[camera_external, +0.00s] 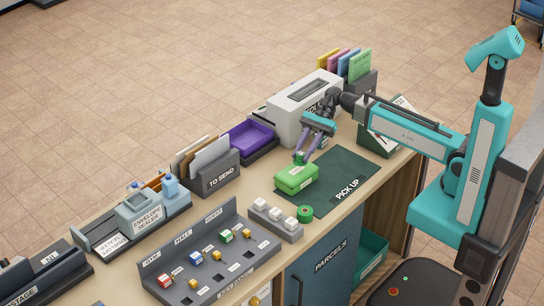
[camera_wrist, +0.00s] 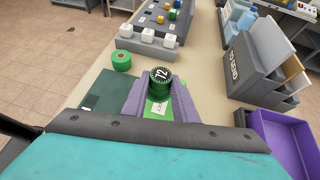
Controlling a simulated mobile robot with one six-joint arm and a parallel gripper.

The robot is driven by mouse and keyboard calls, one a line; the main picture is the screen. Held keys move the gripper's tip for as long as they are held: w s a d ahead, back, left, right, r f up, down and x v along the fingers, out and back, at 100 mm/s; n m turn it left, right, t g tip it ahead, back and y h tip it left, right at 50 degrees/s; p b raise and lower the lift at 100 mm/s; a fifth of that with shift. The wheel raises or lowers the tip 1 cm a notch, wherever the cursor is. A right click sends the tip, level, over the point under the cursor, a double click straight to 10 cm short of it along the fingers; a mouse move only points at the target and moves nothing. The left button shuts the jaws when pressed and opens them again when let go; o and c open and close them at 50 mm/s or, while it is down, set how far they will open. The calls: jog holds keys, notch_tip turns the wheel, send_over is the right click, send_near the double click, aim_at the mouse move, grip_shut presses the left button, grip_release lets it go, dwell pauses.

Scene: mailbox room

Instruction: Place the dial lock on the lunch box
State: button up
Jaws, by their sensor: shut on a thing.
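My gripper (camera_external: 302,156) has purple fingers and is shut on the dial lock, angled down over the lunch box. The dial lock (camera_wrist: 161,75) is round, with a black numbered face and a green body; it shows upright between the fingers in the wrist view. In the external view only a bit of its green shows between the fingertips. The lunch box (camera_external: 296,180) is bright green and sits on the dark green pick-up mat (camera_external: 335,180). Its green top with a white label shows below the lock in the wrist view (camera_wrist: 157,107). I cannot tell whether lock and box touch.
A green tape roll (camera_external: 305,212) and a grey rack with white cubes (camera_external: 275,222) stand nearby in front. A purple tray (camera_external: 250,141), a grey to-send holder (camera_external: 217,178) and a light grey machine (camera_external: 305,105) line the back. The mat's right part is clear.

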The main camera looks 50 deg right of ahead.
aim_at(299, 159)
jog(key=shift+w+a+f, duration=0.1)
jog(key=shift+w+a, duration=0.2)
jog(key=shift+w, duration=0.25)
jog(key=shift+f+p, duration=0.45)
jog(key=shift+f, duration=1.3)
jog(key=shift+f, duration=0.15)
jog(key=o, duration=1.1)
jog(key=shift+c, duration=0.2)
jog(key=b+v, duration=0.2)
jog(key=v, duration=1)
jog(key=shift+s, duration=0.1)
